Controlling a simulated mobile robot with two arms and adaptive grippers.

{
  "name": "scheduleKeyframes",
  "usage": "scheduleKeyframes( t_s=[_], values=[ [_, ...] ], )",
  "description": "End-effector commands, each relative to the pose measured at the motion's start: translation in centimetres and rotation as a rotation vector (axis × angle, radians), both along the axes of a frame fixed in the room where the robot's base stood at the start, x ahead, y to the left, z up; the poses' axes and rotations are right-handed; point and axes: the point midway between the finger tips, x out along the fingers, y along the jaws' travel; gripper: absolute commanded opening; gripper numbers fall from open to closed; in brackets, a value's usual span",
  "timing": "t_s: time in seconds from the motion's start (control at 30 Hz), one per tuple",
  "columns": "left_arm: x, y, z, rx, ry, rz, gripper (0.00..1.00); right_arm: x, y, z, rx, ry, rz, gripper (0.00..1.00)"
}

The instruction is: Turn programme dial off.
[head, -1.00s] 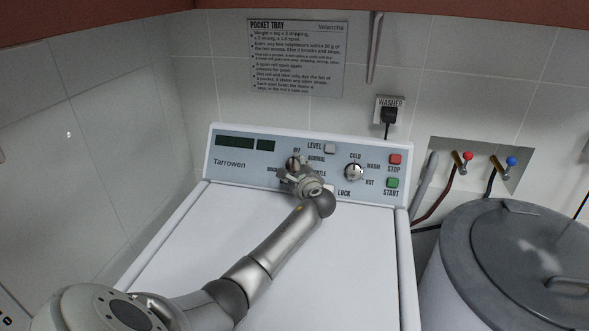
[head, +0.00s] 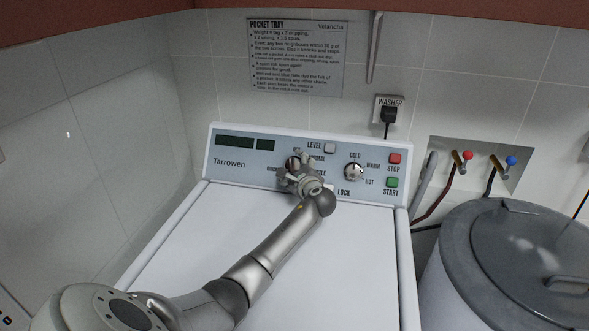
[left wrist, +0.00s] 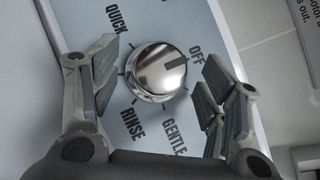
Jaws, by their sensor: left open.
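The programme dial (left wrist: 158,72) is a shiny round metal knob on the washer's sloped panel. In the left wrist view its dark pointer mark faces the OFF label (left wrist: 195,57). In the head view the dial (head: 292,163) is mostly hidden behind my left gripper (head: 296,172). My left gripper is open, with its fingers spread on either side of the dial; the left wrist view shows gaps between the fingers (left wrist: 160,66) and the knob. My right gripper is not in view.
The panel also holds a temperature dial (head: 354,172), a red STOP button (head: 394,159), a green START button (head: 392,182) and a LEVEL button (head: 330,148). A grey lidded bin (head: 520,250) stands at the right. The washer top (head: 350,260) is clear apart from my arm.

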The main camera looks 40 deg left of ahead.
Motion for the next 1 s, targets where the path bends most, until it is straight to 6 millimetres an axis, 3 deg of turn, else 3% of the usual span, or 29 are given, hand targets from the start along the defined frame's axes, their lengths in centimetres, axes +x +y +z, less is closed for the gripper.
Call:
scheduleKeyframes(
  t_s=[0.6,1.0],
  values=[
    [-3.5,-5.8,1.3,-0.001,-0.001,-0.001,0.68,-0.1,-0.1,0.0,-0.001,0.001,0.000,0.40],
    [-3.8,-6.2,1.4,-0.001,-0.001,-0.001,0.68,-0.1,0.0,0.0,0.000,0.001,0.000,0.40]
  ],
)
